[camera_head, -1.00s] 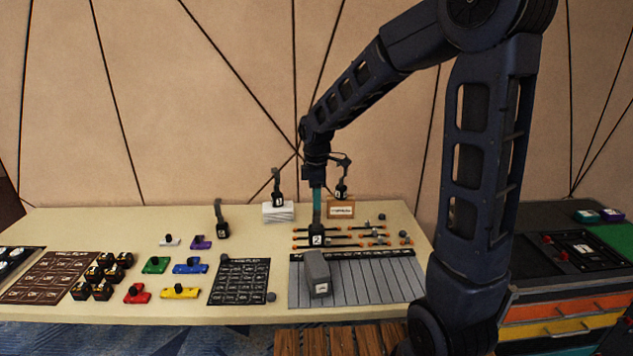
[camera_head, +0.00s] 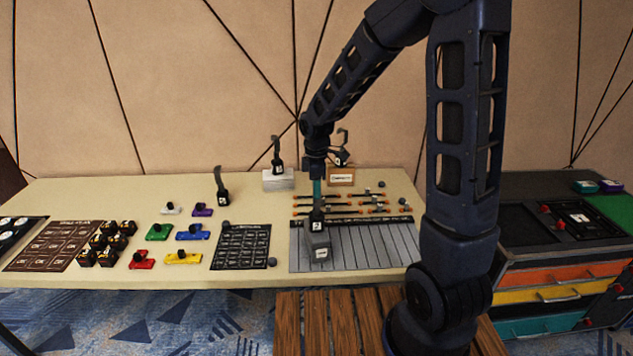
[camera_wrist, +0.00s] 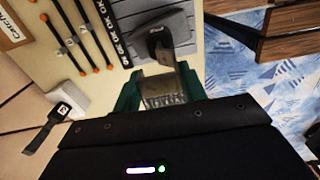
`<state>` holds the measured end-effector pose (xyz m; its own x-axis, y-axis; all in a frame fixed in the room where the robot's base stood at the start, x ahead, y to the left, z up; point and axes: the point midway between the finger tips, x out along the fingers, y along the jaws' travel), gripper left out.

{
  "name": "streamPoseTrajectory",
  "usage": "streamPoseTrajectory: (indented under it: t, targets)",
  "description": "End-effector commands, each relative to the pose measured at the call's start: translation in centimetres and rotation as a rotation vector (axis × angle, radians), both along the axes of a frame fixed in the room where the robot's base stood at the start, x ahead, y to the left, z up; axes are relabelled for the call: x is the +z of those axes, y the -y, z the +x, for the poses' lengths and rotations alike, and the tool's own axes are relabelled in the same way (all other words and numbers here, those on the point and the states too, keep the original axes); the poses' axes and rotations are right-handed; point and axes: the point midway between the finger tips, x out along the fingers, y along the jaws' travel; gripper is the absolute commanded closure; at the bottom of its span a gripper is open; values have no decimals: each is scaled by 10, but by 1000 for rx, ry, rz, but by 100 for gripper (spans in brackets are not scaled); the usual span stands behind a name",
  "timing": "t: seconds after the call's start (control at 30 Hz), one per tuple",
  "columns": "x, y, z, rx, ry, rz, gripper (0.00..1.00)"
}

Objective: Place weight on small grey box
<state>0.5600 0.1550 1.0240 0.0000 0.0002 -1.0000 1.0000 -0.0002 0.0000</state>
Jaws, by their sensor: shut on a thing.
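My gripper (camera_head: 317,190) points down over the table and is shut on the handle of a dark weight (camera_head: 317,226) marked 2. The weight is upright at the top of the small grey box (camera_head: 319,248), which stands on the striped grey mat (camera_head: 375,245). The weight overlaps the box's top in the head view, and I cannot tell whether it touches. In the wrist view the teal fingers (camera_wrist: 160,92) hold the handle, with the dark weight body (camera_wrist: 160,40) beyond, in front of the grey box (camera_wrist: 180,25).
Other weights stand on a white box (camera_head: 278,181), on a brown box (camera_head: 341,178) and on the table (camera_head: 222,197). Rods with orange ends (camera_head: 330,205) lie behind the mat. Coloured pieces (camera_head: 192,232) and a dark card (camera_head: 242,247) lie to the left.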

Motion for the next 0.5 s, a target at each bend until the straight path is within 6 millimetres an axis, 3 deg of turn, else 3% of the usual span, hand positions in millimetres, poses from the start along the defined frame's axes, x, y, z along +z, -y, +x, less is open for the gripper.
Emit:
streamPoseTrajectory:
  t: [0.27,0.3,0.4,0.5]
  targets:
    - [-1,0,1,0,1,0,100]
    - [-3,0,0,0,0,-1,56]
    - [-2,0,0,0,0,0,37]
    - [-2,0,0,0,0,0,37]
